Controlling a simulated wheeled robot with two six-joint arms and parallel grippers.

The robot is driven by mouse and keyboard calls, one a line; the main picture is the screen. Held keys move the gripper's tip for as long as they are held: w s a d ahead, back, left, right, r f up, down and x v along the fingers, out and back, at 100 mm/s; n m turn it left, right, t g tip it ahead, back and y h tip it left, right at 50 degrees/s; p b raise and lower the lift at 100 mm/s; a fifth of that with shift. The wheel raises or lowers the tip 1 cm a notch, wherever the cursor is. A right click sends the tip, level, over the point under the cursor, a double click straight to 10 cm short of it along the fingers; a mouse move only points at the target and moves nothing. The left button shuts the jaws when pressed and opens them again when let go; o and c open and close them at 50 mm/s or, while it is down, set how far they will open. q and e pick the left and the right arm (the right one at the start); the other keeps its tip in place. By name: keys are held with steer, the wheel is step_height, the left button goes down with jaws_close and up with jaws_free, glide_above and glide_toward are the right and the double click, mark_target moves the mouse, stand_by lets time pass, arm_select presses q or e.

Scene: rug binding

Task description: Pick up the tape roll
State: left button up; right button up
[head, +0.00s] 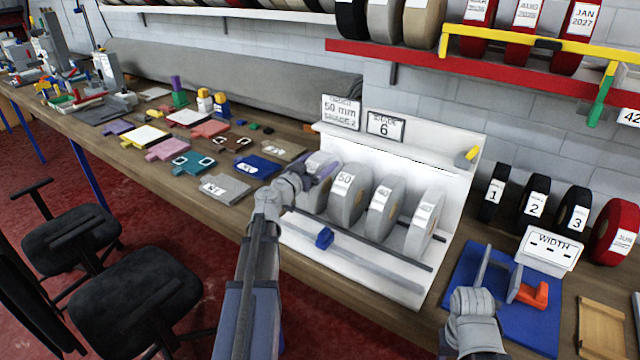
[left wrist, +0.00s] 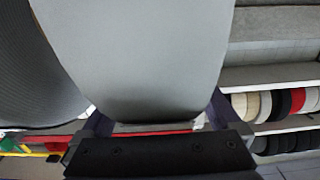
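Several grey tape rolls stand upright in a white rack, among them one labelled 50 (head: 349,194), one labelled 40 (head: 381,213) and one at the right end (head: 424,222). My left gripper (head: 318,168) is at the leftmost roll (head: 325,162), which it partly hides. In the left wrist view, its dark fingers (left wrist: 155,118) stand apart on either side of a grey roll (left wrist: 140,60); firm contact is not visible. My right gripper (head: 474,300) is over the blue mat at lower right, its fingers unclear.
The white rack (head: 305,236) has a bar across its front and cards reading 50 mm and shade 6 behind it. A blue mat (head: 455,272) holds a grey and orange fixture. Numbered black rolls (head: 535,198) stand right. Sample pieces (head: 225,187) cover the bench left.

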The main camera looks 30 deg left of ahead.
arm_select(q)
jaws_close()
stand_by(0.6)
